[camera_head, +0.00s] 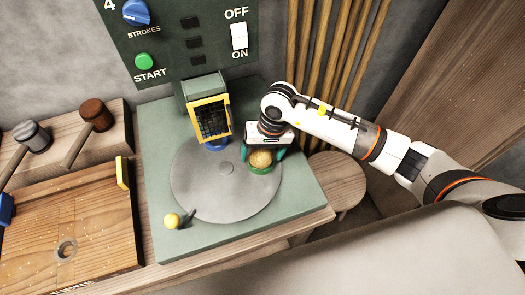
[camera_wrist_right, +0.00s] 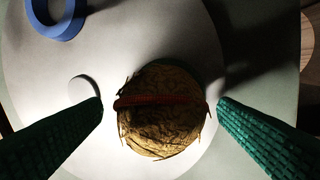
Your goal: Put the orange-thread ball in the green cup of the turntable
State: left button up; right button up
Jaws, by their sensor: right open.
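The straw-coloured ball (camera_head: 261,158) sits at the green cup (camera_head: 262,171) on the right side of the grey turntable (camera_head: 200,190), and appears to rest in it. In the right wrist view the ball (camera_wrist_right: 162,108) shows a red-orange thread band across its middle. My right gripper (camera_head: 262,155) is above the cup. In the wrist view its two green fingers (camera_wrist_right: 160,105) are spread on either side of the ball, with gaps to both. My left gripper is not in view.
A blue cup (camera_head: 216,146) stands at the turntable's back, below a yellow-framed dark panel (camera_head: 210,117). A yellow knob (camera_head: 172,220) is at its front left. A control panel (camera_head: 185,45) hangs behind. Two mallets (camera_head: 95,115) and a wooden board (camera_head: 80,225) are at left.

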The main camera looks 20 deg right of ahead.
notch_tip(320, 180, up, 12)
jog(key=d+b, duration=0.2)
jog(key=shift+s, duration=0.2)
